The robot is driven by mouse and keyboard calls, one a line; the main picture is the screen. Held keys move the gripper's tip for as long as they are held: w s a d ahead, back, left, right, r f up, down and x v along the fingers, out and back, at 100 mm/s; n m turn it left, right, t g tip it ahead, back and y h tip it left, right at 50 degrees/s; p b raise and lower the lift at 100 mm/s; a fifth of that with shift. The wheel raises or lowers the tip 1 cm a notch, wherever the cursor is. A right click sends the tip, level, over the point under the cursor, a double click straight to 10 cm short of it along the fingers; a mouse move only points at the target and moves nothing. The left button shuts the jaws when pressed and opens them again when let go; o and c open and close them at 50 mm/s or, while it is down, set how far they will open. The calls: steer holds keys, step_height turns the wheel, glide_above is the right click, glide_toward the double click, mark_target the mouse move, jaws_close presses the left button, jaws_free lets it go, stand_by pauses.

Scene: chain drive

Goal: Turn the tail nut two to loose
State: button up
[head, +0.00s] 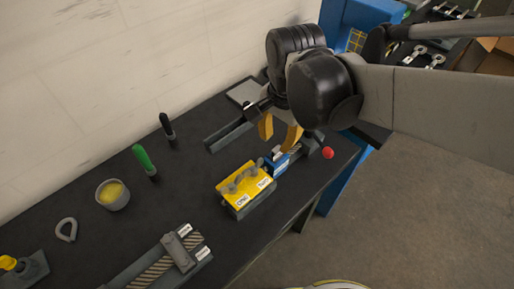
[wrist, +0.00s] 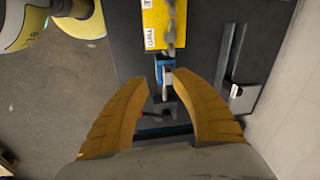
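A small blue block (head: 276,163) with a pale metal part (head: 278,153) on top stands against the end of a yellow-topped box (head: 246,186). I cannot tell for certain which piece is tail nut two. My gripper (head: 279,134) has two yellow fingers spread apart, above and just behind the blue block. In the wrist view, the open fingers (wrist: 162,79) stand on either side of the pale part (wrist: 167,78) and the blue block (wrist: 163,66). No contact is visible. The yellow box (wrist: 157,22) lies beyond the fingertips.
A red ball knob (head: 328,153) sits near the bench's right edge. A long dark rail (head: 229,135) lies left of my gripper. A green-handled tool (head: 144,158), a cup (head: 113,194) and a striped fixture (head: 155,271) stand farther left and nearer. Bare bench lies between them.

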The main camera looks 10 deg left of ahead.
steer(key=m+g, duration=0.1)
glide_above(253, 165)
steer(key=shift+f+h+p, duration=0.3)
steer(key=shift+f+p, duration=0.05)
steer(key=shift+f, duration=0.55)
steer(key=shift+a+f+m, duration=0.1)
steer(key=shift+f+m, duration=0.2)
step_height(253, 165, down, 10)
steer(key=b, duration=0.3)
steer(key=shift+f+b, duration=0.15)
steer(key=shift+b, duration=0.2)
steer(key=shift+c, duration=0.4)
jaws_close()
